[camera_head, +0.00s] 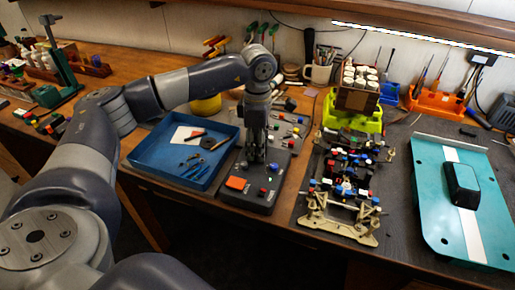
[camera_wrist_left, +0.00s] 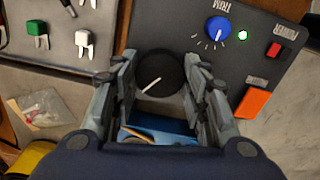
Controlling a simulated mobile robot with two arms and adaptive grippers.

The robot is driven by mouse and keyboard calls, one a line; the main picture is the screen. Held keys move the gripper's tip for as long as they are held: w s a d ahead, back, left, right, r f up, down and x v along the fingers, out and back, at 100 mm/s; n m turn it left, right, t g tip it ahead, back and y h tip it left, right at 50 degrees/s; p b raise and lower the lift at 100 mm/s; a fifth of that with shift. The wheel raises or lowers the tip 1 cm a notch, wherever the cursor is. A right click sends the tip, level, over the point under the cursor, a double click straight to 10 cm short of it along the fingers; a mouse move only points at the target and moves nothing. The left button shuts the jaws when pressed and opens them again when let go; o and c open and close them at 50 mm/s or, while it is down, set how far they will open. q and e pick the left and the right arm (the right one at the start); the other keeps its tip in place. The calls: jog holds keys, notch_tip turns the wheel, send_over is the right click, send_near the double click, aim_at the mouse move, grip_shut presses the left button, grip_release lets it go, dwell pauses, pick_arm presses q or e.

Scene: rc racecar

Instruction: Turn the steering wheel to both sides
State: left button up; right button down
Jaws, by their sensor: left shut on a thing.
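A dark control box (camera_head: 247,199) lies on the bench in front of the head camera. A black round knob (camera_wrist_left: 160,75) with a white pointer line, which appears to be the steering wheel, shows in the left wrist view. My left gripper (camera_head: 256,158) points down at the box. In the left wrist view its fingers stand on either side of the knob, shut on it. The pointer line slants toward the lower left. The racecar chassis (camera_head: 341,214), with its front end toward me, lies right of the box. My right gripper is not in view.
The box also has a blue trim knob (camera_wrist_left: 218,29), a green light (camera_wrist_left: 242,35), a red button (camera_wrist_left: 274,50) and an orange switch (camera_wrist_left: 252,103). A blue tray (camera_head: 143,158) with tools lies left of the box. A teal car body (camera_head: 437,213) lies at the right.

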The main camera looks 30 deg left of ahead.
pick_arm(q)
jog(key=shift+m+b, duration=0.45)
jog(key=shift+m, duration=0.65)
jog(key=o, duration=1)
jog(key=shift+o, duration=0.2)
notch_tip(320, 180, up, 12)
